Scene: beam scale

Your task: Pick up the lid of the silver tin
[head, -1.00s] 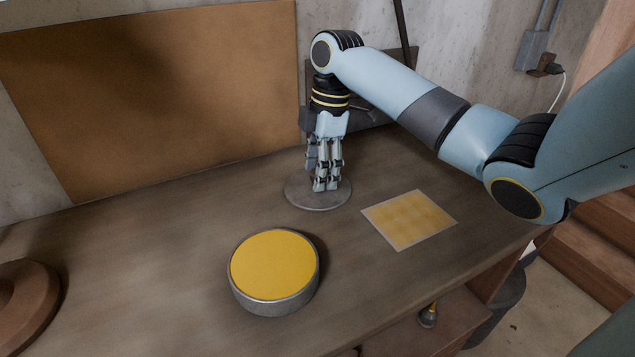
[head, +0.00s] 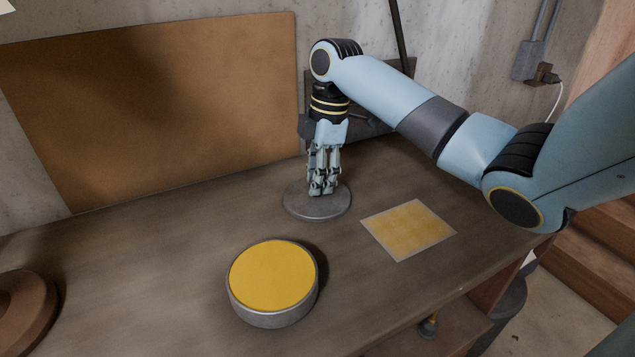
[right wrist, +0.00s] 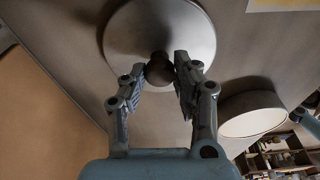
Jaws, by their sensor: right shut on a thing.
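The lid (head: 300,208) is a flat grey disc with a dark round knob (right wrist: 158,70). It lies on the wooden bench, behind the silver tin (head: 273,316), and also shows in the right wrist view (right wrist: 190,30). The tin is a low round metal can with a flat yellow top surface. My right gripper (head: 322,192) points straight down over the lid, its fingers shut on the knob. In the right wrist view the two fingers (right wrist: 158,72) stand on either side of the knob. The lid appears to rest on the bench.
A yellow patterned square sheet (head: 408,229) lies right of the lid. A brown round base (head: 28,310) stands at the left edge. A large brown board (head: 160,105) leans on the back wall.

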